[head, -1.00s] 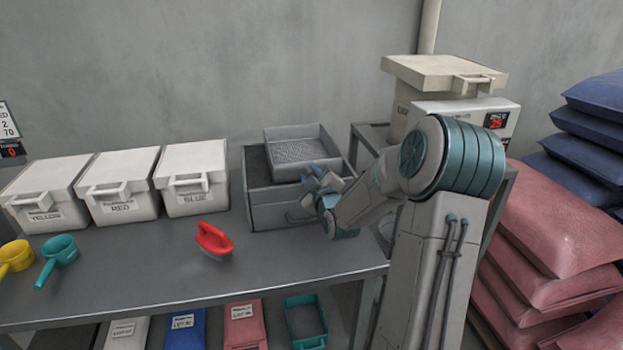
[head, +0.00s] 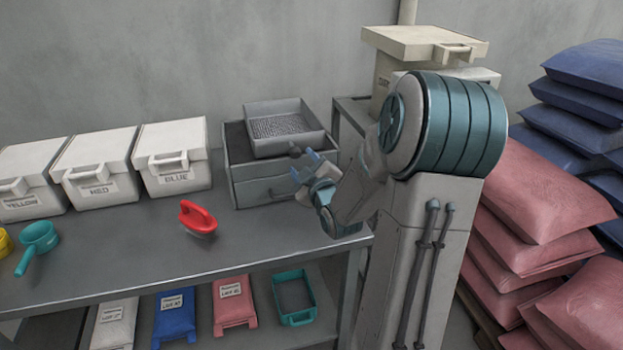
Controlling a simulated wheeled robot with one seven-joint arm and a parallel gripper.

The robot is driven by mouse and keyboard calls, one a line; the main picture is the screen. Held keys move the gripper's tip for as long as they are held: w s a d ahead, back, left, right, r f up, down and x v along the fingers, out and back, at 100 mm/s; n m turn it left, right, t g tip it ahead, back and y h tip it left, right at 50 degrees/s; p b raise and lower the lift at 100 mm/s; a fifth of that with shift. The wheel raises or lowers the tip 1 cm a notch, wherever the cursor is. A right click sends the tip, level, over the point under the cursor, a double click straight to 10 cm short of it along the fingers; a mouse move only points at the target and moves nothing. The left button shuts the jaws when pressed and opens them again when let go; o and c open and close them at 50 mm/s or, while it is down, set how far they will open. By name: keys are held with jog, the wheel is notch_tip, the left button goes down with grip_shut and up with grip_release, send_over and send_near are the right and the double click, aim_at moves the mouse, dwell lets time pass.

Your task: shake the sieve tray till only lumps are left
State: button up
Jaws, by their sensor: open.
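The sieve tray (head: 322,140) is a grey open tray with a mesh floor and a short dark handle at its front. It rests on top of the grey drawer box (head: 258,191) at the back of the bench. Small grains seem to lie on the mesh, but lumps are too small to tell apart. From this angle I cannot tell whether a finger touches the handle.
White lidded bins (head: 172,160) line the back left of the bench. A red-handled brush (head: 197,217) and a teal scoop (head: 38,240) lie on the bench. Bags and a teal tray (head: 293,301) are on the shelf below. Stacked sacks (head: 540,190) stand at right.

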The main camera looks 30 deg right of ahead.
jog(key=s, duration=0.5)
jog(key=shift+s+a, duration=0.3)
jog(key=shift+s, duration=0.1)
